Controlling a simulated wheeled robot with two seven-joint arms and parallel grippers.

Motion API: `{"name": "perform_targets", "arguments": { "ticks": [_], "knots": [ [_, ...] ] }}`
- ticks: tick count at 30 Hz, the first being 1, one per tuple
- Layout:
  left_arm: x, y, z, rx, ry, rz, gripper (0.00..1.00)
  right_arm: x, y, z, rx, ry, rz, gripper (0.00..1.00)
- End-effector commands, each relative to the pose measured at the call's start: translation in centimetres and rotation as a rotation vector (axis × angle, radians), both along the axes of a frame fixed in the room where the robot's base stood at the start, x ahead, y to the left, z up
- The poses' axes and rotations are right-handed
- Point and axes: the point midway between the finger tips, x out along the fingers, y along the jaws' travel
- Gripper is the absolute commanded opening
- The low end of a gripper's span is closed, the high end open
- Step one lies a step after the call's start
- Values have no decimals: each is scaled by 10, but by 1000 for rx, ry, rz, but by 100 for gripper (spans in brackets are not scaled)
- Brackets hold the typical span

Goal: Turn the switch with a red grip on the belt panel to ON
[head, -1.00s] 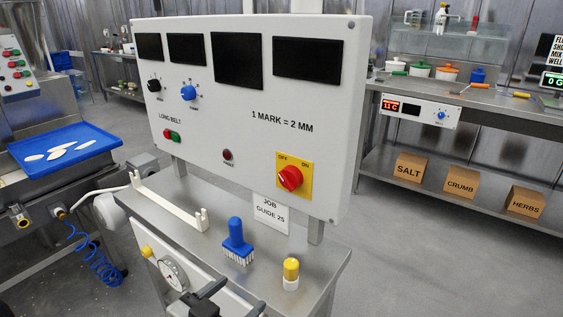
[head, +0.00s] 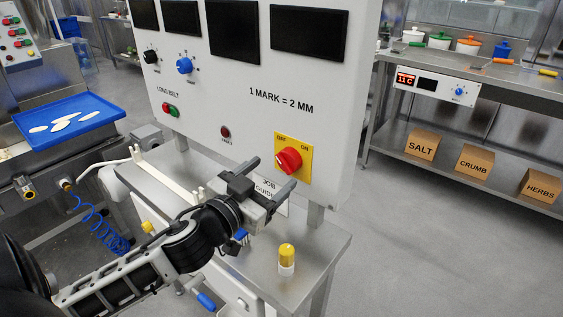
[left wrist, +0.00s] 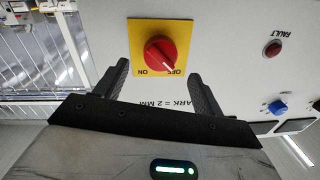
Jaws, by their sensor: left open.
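The red-gripped switch (head: 289,161) sits on a yellow plate (head: 306,151) at the lower right of the white belt panel (head: 228,98). The plate carries OFF on the left and ON on the right. In the left wrist view the red grip (left wrist: 167,50) appears upside down, its white mark pointing toward OFF. My left gripper (head: 270,172) is open and empty, just in front of and slightly below the switch. In the left wrist view its fingers (left wrist: 160,75) point at the plate, the grip showing between and beyond them, apparently untouched. My right gripper is not in view.
On the steel ledge below the panel stand a yellow-capped bottle (head: 286,259) and a blue brush (head: 241,237), mostly hidden by my left gripper. A job guide card (head: 268,185) is partly covered. The panel also holds a blue knob (head: 185,65) and a red fault light (head: 225,132).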

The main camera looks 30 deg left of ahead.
Motion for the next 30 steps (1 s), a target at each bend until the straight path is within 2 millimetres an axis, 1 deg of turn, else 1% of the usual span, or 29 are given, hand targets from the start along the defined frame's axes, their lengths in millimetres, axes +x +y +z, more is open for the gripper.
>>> {"name": "perform_targets", "arguments": {
  "ticks": [1,3,9,14,21,23,24,26,30],
  "knots": [
    [10,0,3,1,-3,-1,69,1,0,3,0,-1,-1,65],
    [20,0,2,2,-3,-1,69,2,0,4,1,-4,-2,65],
    [41,-1,1,0,0,0,69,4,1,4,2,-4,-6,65],
    [47,-1,0,1,0,0,69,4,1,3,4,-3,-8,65],
    [47,-1,-1,0,1,-1,69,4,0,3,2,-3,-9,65],
    [47,-1,-1,0,1,-1,52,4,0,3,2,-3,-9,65],
    [47,-1,-1,0,1,-1,41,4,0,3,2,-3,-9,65],
    [47,-1,-1,0,1,-1,25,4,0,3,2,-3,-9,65],
    [47,-1,-1,1,1,-1,25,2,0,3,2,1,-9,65]
  ]
}}
